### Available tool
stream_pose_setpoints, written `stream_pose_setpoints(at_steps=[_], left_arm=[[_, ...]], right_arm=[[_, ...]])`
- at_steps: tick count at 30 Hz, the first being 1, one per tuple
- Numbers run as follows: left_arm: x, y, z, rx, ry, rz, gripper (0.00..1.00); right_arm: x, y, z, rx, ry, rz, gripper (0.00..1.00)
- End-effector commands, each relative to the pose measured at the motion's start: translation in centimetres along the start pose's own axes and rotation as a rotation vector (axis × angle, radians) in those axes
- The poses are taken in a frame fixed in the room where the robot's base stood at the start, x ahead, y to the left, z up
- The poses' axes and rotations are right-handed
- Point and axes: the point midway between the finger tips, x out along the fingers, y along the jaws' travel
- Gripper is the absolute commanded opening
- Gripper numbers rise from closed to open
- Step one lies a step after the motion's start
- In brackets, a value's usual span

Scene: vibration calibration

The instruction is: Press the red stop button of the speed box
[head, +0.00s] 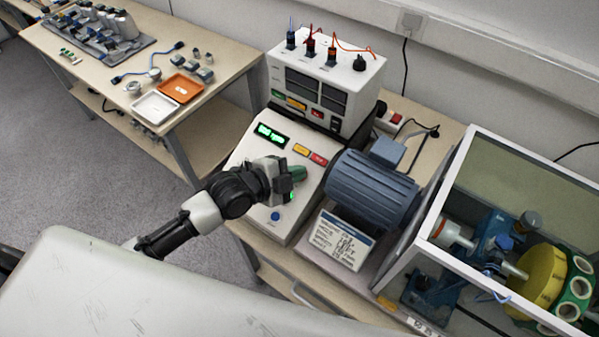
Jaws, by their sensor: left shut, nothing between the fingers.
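The speed box (246,150) is a pale sloped console on the bench, with a lit green display (271,135) at its upper left. A red rectangle (319,159) sits on its panel, right of a yellow one (301,150); I cannot tell whether the red one is the stop button or a label. A blue round button (275,216) is near the front. My left gripper (290,181) is shut and empty over the middle of the panel and hides part of it. A green part (299,173) shows beside its fingers. Contact cannot be judged. My right gripper is out of view.
A white instrument unit (347,78) with cables stands behind the box. A blue motor (372,190) and a notice card (341,240) are close on its right. A framed enclosure (447,207) is farther right. Another table (100,75) with trays stands at left.

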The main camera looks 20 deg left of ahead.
Motion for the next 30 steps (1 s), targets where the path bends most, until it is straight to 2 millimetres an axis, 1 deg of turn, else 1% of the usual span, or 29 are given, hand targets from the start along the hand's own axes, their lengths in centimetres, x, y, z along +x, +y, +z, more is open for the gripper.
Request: stream_pose_setpoints(at_steps=[30], left_arm=[[0.57, 0.38, 0.42, 0.0, 0.0, 0.0, 0.0]], right_arm=[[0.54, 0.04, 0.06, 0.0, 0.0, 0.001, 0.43]])
